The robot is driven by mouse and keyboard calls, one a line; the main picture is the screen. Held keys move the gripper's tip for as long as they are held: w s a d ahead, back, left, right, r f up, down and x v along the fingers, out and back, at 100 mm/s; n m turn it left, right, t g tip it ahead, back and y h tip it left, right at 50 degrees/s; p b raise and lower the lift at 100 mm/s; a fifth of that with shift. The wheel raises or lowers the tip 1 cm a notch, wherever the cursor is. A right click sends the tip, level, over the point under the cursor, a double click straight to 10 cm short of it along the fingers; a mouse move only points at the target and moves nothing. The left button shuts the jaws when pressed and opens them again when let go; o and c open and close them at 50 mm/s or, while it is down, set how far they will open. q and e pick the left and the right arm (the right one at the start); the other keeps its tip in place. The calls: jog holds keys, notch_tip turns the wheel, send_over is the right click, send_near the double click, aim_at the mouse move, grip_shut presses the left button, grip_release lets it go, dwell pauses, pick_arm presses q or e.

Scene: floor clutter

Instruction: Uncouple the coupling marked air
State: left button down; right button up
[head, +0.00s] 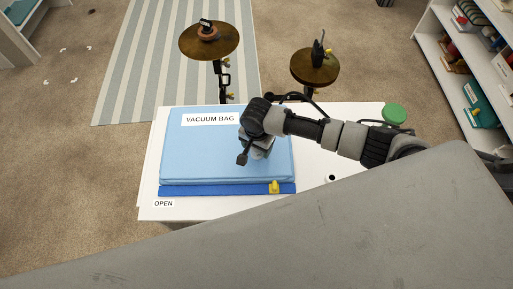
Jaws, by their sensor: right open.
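A light blue bag (205,155) marked VACUUM BAG lies flat on a white table (150,208). A darker blue strip (220,190) runs along its near edge, with a small yellow piece (274,187) near the strip's right end. No label reading air can be made out, and I cannot pick out the coupling. My right gripper (251,157) is open above the right part of the bag and points down. It hides part of the bag; whether it touches it is unclear. A dark hose (301,96) shows behind my right arm. My left gripper is out of view.
A green round thing (394,113) sits at the back right. Shelves (450,80) stand at right.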

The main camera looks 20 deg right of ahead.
jog(key=shift+c, duration=0.3)
jog(key=c, duration=1)
jog(key=shift+r+p, duration=0.65)
jog(key=shift+p, duration=0.3)
jog(key=shift+r+p, duration=1.4)
jog(key=shift+p, duration=0.25)
